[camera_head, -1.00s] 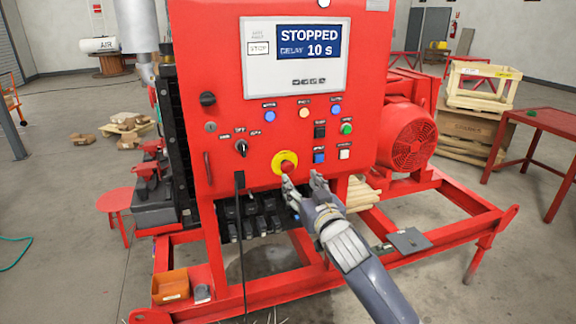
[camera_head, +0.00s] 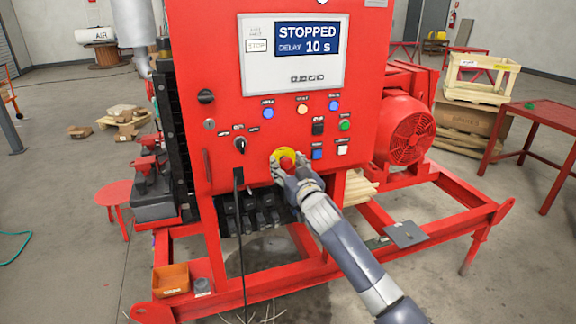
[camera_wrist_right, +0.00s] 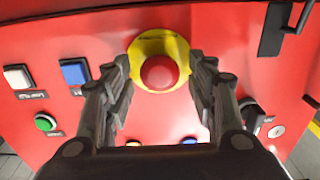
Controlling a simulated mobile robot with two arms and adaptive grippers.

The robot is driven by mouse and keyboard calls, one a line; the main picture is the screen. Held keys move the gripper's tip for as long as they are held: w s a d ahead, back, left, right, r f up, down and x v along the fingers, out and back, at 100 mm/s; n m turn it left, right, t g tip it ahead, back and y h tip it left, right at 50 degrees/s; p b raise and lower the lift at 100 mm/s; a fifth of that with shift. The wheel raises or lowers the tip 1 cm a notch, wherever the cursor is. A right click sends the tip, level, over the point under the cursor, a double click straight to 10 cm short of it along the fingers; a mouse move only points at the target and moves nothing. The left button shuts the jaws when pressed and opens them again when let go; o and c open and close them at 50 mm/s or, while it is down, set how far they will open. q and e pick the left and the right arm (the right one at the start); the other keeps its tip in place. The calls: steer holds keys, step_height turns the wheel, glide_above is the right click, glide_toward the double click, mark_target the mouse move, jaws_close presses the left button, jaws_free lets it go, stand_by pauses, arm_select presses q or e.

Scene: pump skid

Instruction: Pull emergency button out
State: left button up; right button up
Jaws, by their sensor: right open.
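The emergency button (camera_wrist_right: 159,73) is a round red knob on a yellow disc (camera_wrist_right: 150,46), set low on the front of the red control panel. In the head view the red knob (camera_head: 288,162) is partly hidden by my right gripper (camera_head: 289,166). In the right wrist view my right gripper (camera_wrist_right: 160,82) is open, with one finger on each side of the knob. Gaps show between the fingers and the knob, so it is not gripped. My left gripper is not in view.
The panel screen (camera_head: 292,52) reads STOPPED, DELAY 10 s. A black rotary switch (camera_head: 240,145) with a cable below it is left of the button. A blue button (camera_head: 317,154) and a white button (camera_head: 342,150) are close on the right. The red skid frame (camera_head: 440,239) extends below.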

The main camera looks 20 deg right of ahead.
jaws_close()
steer(key=shift+s+f+p, duration=0.15)
steer(key=shift+s+p, duration=0.2)
steer(key=shift+s, duration=0.2)
steer(key=shift+c, duration=0.2)
jaws_free()
steer(key=shift+o, duration=0.2)
steer(key=shift+s, duration=0.15)
steer(key=s, duration=1.2)
steer(key=shift+d, duration=0.25)
